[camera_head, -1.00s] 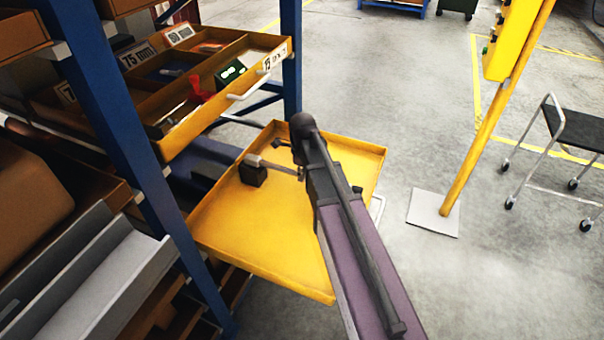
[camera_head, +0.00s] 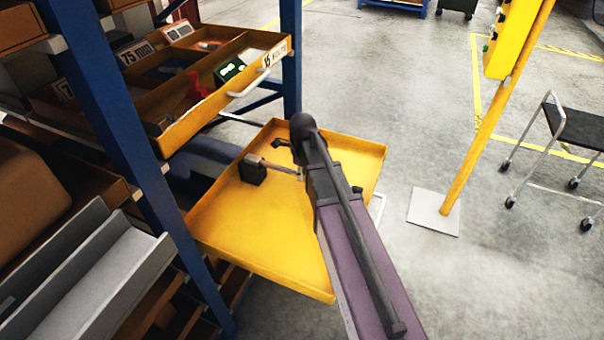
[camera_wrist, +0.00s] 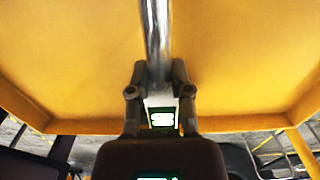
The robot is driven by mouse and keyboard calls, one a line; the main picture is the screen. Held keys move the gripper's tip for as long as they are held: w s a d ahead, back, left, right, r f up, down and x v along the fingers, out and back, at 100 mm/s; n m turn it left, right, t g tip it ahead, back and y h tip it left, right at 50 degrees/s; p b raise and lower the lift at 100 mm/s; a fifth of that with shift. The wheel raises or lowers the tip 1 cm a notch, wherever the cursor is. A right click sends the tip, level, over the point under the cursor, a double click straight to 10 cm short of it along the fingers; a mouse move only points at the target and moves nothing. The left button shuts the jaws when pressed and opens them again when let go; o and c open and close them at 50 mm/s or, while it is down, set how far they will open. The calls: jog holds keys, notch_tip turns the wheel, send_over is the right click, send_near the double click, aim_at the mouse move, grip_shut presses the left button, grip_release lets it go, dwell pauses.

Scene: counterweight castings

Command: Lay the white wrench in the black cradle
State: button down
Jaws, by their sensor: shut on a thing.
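The wrench (camera_wrist: 156,38) shows in the wrist view as a shiny silver-white shaft running up from between my fingers over the yellow tray. My gripper (camera_wrist: 158,82) is shut on it. In the head view the wrench (camera_head: 279,167) is a thin bar reaching left from behind my arm to a small black block (camera_head: 253,174), which looks like the cradle. The bar's left end is at the block's top; I cannot tell whether it rests there or hovers. My gripper is mostly hidden behind my arm in the head view.
The block stands on a yellow tray (camera_head: 245,235) with raised edges. A blue-posted rack (camera_head: 120,130) with a yellow divided drawer (camera_head: 195,118) is close on the left. A yellow post (camera_head: 480,140) and a black cart (camera_head: 575,123) stand to the right, with open floor between.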

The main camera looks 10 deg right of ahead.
jog(key=shift+f+b, duration=0.75)
jog(key=shift+b, duration=0.05)
dwell(0.9)
jog(key=shift+c, duration=2.3)
grip_release()
jog(key=shift+r, duration=0.15)
jog(key=shift+r+p, duration=3.4)
jog(key=shift+p, duration=0.15)
